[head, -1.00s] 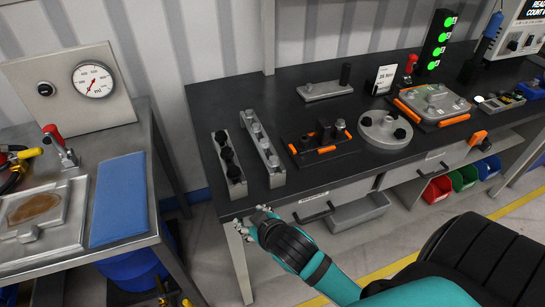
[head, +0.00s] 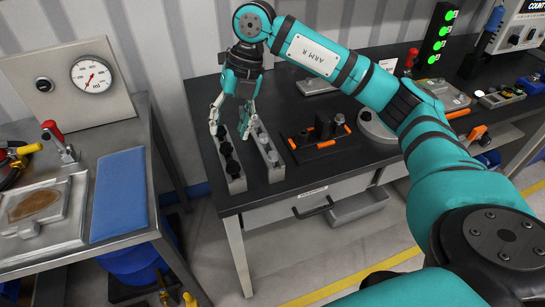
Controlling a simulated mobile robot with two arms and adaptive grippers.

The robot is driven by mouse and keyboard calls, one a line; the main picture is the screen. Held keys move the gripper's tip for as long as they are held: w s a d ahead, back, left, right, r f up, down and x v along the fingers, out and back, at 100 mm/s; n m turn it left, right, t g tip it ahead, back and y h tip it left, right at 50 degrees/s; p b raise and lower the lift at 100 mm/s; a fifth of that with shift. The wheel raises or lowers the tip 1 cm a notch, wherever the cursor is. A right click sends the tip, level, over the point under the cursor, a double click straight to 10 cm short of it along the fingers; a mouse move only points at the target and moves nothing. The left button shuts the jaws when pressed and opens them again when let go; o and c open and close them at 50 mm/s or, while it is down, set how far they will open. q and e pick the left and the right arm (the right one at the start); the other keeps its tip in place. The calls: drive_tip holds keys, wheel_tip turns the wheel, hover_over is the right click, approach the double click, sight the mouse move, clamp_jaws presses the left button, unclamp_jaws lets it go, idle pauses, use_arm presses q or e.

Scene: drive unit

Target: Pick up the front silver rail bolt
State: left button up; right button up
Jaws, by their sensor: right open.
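The silver rail (head: 277,176) lies on the black workbench and carries several silver bolts in a row. The front silver rail bolt (head: 273,158) stands at the rail's near end, clear of my gripper. My right gripper (head: 230,128) points down, open and empty, over the far ends of the two rails. It is farther back and to the left of the front silver bolt. Its fingers partly hide the far end of the rails, and I cannot tell whether they touch anything. My left gripper is not in view.
A parallel rail with black bolts (head: 236,186) lies just left of the silver one. A black fixture with orange edges (head: 318,146) stands to the right. My right arm covers part of the bench. A side table holds a blue mat (head: 118,194).

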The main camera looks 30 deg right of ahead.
drive_tip(key=d+r+m+h, duration=0.2)
drive_tip(key=d+r+h, duration=0.15)
drive_tip(key=d, duration=0.65)
drive_tip(key=p, duration=0.3)
hover_over(273, 153)
drive_tip(key=shift+m, duration=0.3)
drive_tip(key=f, duration=1.1)
drive_tip(key=shift+s+a, duration=0.2)
drive_tip(key=shift+a, duration=0.15)
drive_tip(key=shift+f, duration=0.6)
drive_tip(key=shift+f+p, duration=0.25)
drive_tip(key=shift+p, duration=0.2)
drive_tip(key=f, duration=0.1)
drive_tip(key=f+p, duration=0.1)
drive_tip(key=f, duration=0.1)
drive_tip(key=shift+w+d+f+p, duration=0.15)
drive_tip(key=shift+d+f+p, duration=0.15)
drive_tip(key=shift+p, duration=0.1)
drive_tip(key=shift+f, duration=0.55)
clamp_jaws()
